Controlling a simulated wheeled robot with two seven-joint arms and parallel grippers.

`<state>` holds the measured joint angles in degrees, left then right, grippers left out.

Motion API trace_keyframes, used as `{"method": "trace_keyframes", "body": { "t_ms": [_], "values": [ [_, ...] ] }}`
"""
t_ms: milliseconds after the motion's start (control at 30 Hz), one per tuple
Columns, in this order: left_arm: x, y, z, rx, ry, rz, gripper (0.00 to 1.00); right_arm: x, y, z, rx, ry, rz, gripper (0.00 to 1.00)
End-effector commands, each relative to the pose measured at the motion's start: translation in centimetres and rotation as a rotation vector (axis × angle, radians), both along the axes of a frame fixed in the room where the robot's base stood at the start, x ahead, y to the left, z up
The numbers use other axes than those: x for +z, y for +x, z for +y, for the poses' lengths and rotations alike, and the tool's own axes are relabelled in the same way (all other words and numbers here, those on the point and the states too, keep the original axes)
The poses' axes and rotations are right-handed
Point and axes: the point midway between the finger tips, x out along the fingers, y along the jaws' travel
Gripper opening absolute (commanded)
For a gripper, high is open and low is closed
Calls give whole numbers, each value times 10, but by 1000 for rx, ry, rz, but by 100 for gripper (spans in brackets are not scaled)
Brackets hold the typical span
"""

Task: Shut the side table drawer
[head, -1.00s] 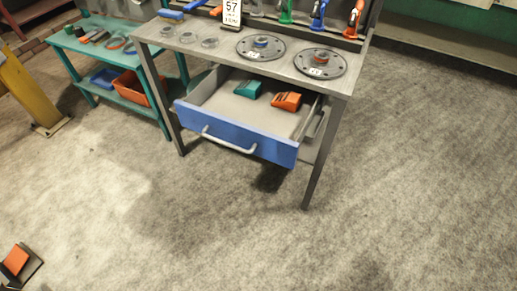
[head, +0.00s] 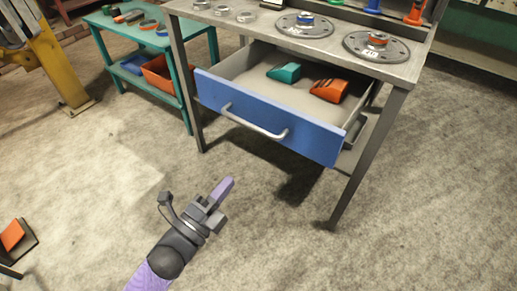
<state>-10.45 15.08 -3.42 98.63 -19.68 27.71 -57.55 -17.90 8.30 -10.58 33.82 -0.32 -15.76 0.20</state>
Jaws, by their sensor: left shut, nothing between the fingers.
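The side table (head: 398,72) is a grey metal workbench with an open drawer (head: 290,130) under its top. The drawer has a blue front with a curved silver handle (head: 252,123). It is pulled out toward me, and a teal block (head: 284,72) and an orange block (head: 329,90) lie inside it. My left gripper (head: 222,192) is in front of and below the drawer front, apart from it in the picture. Its fingers are closed and hold nothing. My right gripper is not in view.
A teal shelf table (head: 113,33) with an orange bin (head: 160,76) stands at the left. A yellow post (head: 60,58) is farther left. A flat orange item (head: 11,235) lies at the lower left. The floor before the drawer is clear.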

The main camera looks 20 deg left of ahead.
Motion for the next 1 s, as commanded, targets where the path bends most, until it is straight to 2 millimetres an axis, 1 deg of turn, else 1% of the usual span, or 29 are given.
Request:
{"method": "trace_keyframes", "body": {
  "t_ms": [33,300,400,500,600,700,1000],
  "values": [
    [1,10,-4,-1,-1,-3,0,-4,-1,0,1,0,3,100],
    [10,65,-24,-1,-2,2,0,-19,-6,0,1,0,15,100],
    [13,83,-30,0,-3,3,0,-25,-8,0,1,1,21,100],
    [16,96,-35,0,-3,4,0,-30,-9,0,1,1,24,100],
    [19,104,-38,1,-3,5,0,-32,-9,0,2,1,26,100],
    [20,107,-40,1,-3,7,0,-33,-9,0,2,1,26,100],
    [21,108,-40,1,-3,7,0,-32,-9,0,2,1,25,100]
  ]
}}
